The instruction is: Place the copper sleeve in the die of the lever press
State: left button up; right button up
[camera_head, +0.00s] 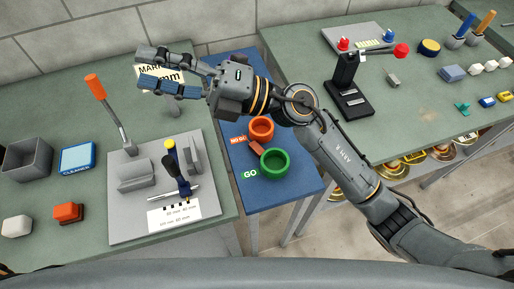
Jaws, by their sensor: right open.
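My right gripper (143,68) reaches in from the right over the back of the left bench, open, with nothing visible between its fingers. A black upright device (349,82) with a dark base stands on the right bench, and a red knob (402,50) shows beside it. It looks like the lever press, but I cannot make out its die for certain. I cannot pick out a copper sleeve anywhere. My left gripper is not in view.
A grey plate (205,199) on the left bench carries an upright orange-handled lever (96,88). Orange (261,128) and green (274,163) rings sit on the blue middle table (298,188). Golden spools (393,170) hang under the right bench.

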notch_tip(320, 180, down, 4)
jog(key=s+a+f+n+g+h, duration=0.1)
jog(key=s+a+n+g+h, duration=0.1)
jog(key=n+g+h, duration=0.2)
jog(key=n+t+h+p, duration=0.2)
jog(key=t+h+p, duration=0.15)
jog(key=h, duration=1.45)
send_over(260, 150)
jog(key=b, duration=0.1)
jog(key=shift+t, duration=0.45)
notch_tip(260, 150, down, 23)
jog(key=shift+f, duration=0.1)
jog(key=shift+f+p, duration=0.35)
jog(key=shift+f, duration=0.1)
notch_tip(260, 150, down, 4)
jog(key=shift+f+p, duration=0.15)
jog(key=shift+p, duration=1)
jog(key=shift+f, duration=0.2)
grip_shut()
